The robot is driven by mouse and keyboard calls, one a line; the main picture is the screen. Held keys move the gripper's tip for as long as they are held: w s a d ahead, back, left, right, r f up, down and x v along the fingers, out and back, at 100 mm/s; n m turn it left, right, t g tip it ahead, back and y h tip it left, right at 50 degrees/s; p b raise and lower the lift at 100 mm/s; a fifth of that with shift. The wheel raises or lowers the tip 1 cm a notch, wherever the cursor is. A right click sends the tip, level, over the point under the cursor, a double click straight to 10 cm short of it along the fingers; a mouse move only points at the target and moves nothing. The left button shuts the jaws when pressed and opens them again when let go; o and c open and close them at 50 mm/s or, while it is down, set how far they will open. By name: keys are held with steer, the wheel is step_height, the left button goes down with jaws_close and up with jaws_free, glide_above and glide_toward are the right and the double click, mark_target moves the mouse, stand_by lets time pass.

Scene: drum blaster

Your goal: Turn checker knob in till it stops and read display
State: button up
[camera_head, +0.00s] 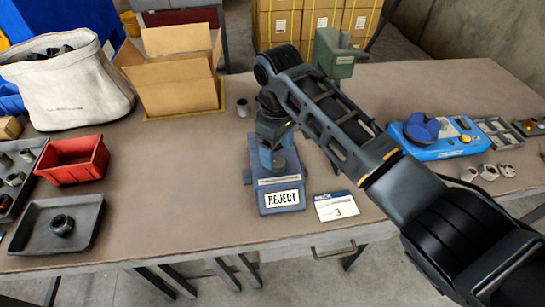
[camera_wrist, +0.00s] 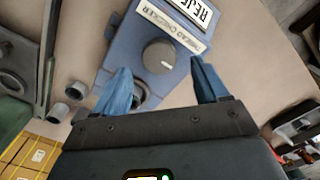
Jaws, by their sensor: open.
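The blue checker (camera_head: 253,160) stands on the bench below my arm; its display (camera_head: 283,198) reads REJECT. In the wrist view, the checker (camera_wrist: 120,45) shows a dark round knob (camera_wrist: 159,56) with a pale mark, beside a label strip (camera_wrist: 172,24) that reads partly as CHECKER. The display (camera_wrist: 196,10) is cut by the top edge. My gripper (camera_wrist: 160,66) is open, its blue fingers to either side of the knob with gaps between. Depth to the knob is unclear. A round metal part (camera_wrist: 138,96) shows partly behind the left finger. My arm hides the checker's upper part in the head view.
A white card (camera_head: 337,206) marked PACK 3 lies right of the checker. A small grey cylinder (camera_head: 242,107), an open cardboard box (camera_head: 178,85), a red bin (camera_head: 75,160) and a black tray (camera_head: 50,238) are left. A blue device (camera_head: 437,137) and several metal rings are right.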

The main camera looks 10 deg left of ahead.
mark_target(277, 161)
steer(key=shift+f, duration=1.8)
steer(key=c, duration=1.1)
steer(key=shift+o, duration=0.2)
steer(key=shift+n, duration=2.2)
steer(key=o, duration=1.1)
steer(key=shift+c, duration=0.2)
steer(key=shift+r, duration=3.95)
